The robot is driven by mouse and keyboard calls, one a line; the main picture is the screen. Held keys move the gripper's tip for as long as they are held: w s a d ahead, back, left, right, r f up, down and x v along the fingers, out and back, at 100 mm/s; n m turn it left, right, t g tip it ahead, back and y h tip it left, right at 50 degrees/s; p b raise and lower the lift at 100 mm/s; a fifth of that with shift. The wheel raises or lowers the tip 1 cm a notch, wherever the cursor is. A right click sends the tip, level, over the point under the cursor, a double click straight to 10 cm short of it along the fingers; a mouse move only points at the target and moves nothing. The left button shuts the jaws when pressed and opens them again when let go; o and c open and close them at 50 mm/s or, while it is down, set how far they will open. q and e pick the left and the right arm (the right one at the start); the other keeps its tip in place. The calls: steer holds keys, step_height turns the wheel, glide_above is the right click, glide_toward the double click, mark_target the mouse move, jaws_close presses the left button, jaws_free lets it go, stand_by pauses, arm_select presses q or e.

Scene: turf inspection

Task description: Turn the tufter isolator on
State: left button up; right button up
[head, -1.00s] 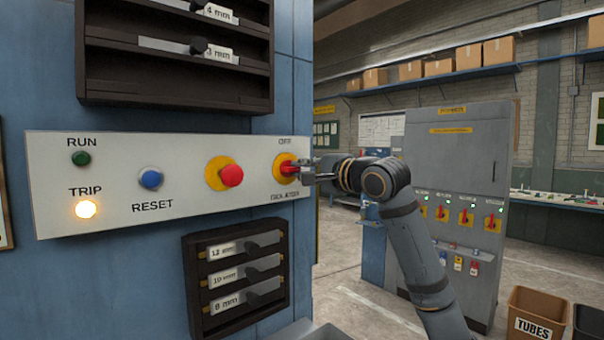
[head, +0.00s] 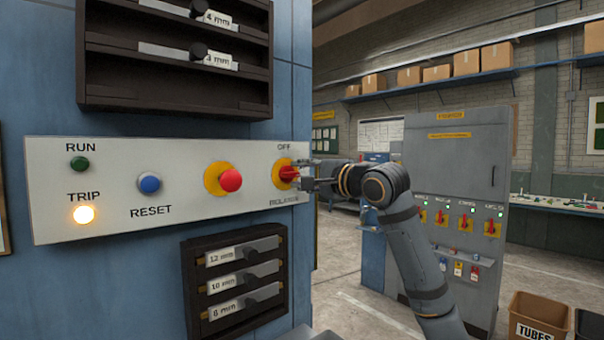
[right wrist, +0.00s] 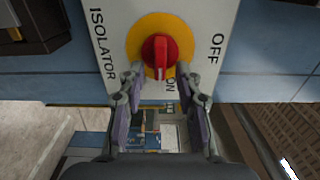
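The isolator (head: 284,172) is a red handle on a yellow round plate at the right end of the pale control panel (head: 120,222). OFF stands above it in the head view. In the right wrist view, the red handle (right wrist: 158,57) has its white mark turned toward the ON label, which is partly hidden. My right gripper (head: 308,174) is in front of the handle; in the right wrist view its fingers (right wrist: 158,84) are open, one on each side of the handle's end, with gaps between. My left gripper is not in view.
The panel also carries a dark green RUN lamp (head: 79,164), a lit TRIP lamp (head: 83,214), a blue RESET button (head: 149,183) and a red stop button (head: 231,180). Dark racks hang above and below (head: 190,290). A grey cabinet (head: 455,160) stands behind my right arm.

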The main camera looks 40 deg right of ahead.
step_height(320, 180, up, 10)
stand_by(0.4)
steer(key=shift+d+f, duration=0.1)
steer(key=shift+d, duration=0.05)
